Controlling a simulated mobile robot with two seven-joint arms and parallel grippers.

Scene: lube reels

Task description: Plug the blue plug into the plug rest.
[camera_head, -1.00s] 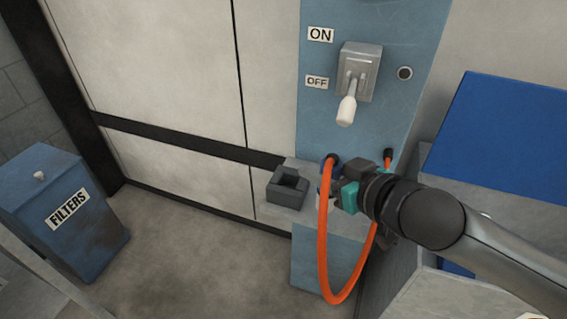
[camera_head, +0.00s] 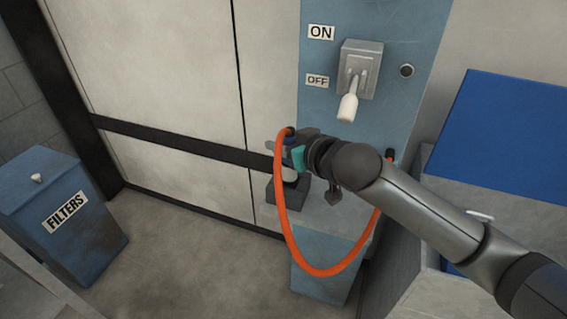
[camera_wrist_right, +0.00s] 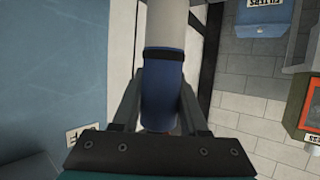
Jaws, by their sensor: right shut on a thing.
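My right gripper (camera_head: 289,155) is shut on the blue plug (camera_wrist_right: 163,90), whose blue body sits between the two fingers in the wrist view. The plug's pale end (camera_wrist_right: 165,22) points away from the gripper. In the head view the pale end (camera_head: 290,175) shows below the gripper, at the plug rest. The plug rest (camera_head: 274,190) is a dark grey square holder on a ledge at the wall, partly hidden by the gripper and plug. I cannot tell whether the pale end is inside its opening or just above it. My left gripper is not in view.
An orange hose (camera_head: 318,272) loops from the plug to the blue wall panel (camera_head: 330,115). A lever switch (camera_head: 358,75) is above. A blue filters bin (camera_head: 62,205) stands at left, a blue-topped cabinet (camera_head: 505,135) at right. The floor between is clear.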

